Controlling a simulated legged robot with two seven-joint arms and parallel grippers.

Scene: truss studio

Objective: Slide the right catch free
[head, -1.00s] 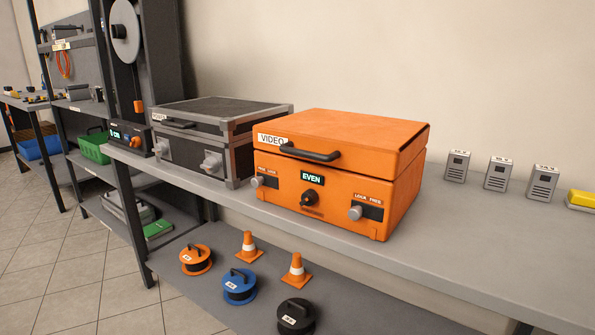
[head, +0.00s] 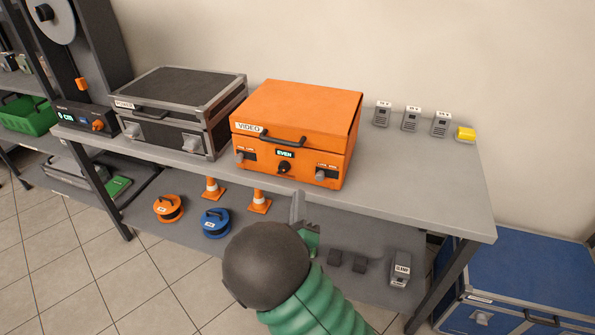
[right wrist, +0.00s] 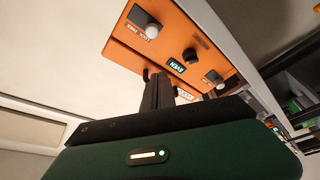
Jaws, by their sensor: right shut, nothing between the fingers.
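The orange case (head: 300,110) labelled VIDEO stands closed on the grey bench, its display reading EVEN. Its right catch (head: 320,174) is a grey knob at the left end of a dark slot, under a small label that seems to read LOCK FREE. The catch also shows in the right wrist view (right wrist: 151,31), where the case appears upside down. The left catch (head: 239,157) sits at the left end of its own slot. My left gripper is out of view.
A black-and-grey case (head: 180,100) stands left of the orange one. The lower shelf holds cones and reels. The bench (head: 440,185) right of the case is clear.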

